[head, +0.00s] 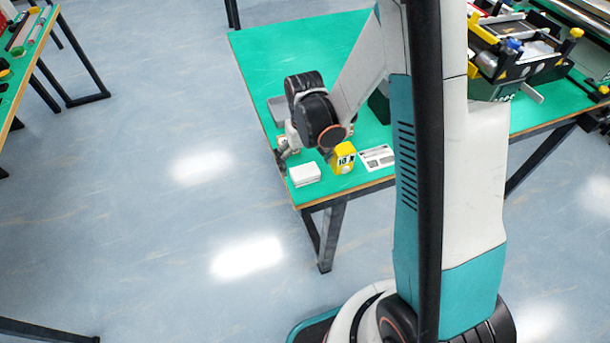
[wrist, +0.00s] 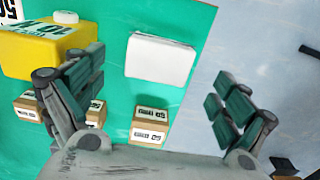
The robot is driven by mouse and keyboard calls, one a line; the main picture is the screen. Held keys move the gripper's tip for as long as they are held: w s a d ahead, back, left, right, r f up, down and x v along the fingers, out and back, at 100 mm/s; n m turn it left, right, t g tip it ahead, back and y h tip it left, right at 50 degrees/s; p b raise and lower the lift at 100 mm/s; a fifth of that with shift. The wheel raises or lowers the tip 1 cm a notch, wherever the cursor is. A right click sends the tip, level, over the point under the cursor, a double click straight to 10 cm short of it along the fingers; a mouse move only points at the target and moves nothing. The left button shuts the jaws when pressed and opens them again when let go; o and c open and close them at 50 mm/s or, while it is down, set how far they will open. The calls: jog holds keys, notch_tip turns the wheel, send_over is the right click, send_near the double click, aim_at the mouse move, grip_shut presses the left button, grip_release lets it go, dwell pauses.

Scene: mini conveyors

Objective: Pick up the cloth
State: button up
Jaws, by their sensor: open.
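The cloth (head: 304,174) looks like a small white folded block lying flat on the green table near its front left corner. In the wrist view the cloth (wrist: 160,60) lies beyond my fingers, between their lines and nearer the left one. My gripper (head: 283,157) is just behind and to the left of the cloth in the head view, partly hidden by my own wrist. In the wrist view my gripper (wrist: 153,82) is open, its fingers wide apart with nothing held. No contact with the cloth shows.
A yellow block marked 10 (head: 342,158) stands right of the cloth, with a white label card (head: 377,157) beyond it. Small cardboard boxes marked 50 (wrist: 150,125) sit near my gripper. The table edge (head: 318,202) is close to the cloth. A grey tray (head: 277,109) lies behind.

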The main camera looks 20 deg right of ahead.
aim_at(305, 171)
notch_tip(305, 171, down, 5)
jog(key=shift+r+b, duration=0.1)
jog(key=shift+b, duration=0.9)
jog(key=c, duration=1.2)
jog(key=shift+r, duration=0.1)
notch_tip(305, 171, up, 20)
jog(key=p, duration=0.6)
jog(key=shift+d, duration=0.1)
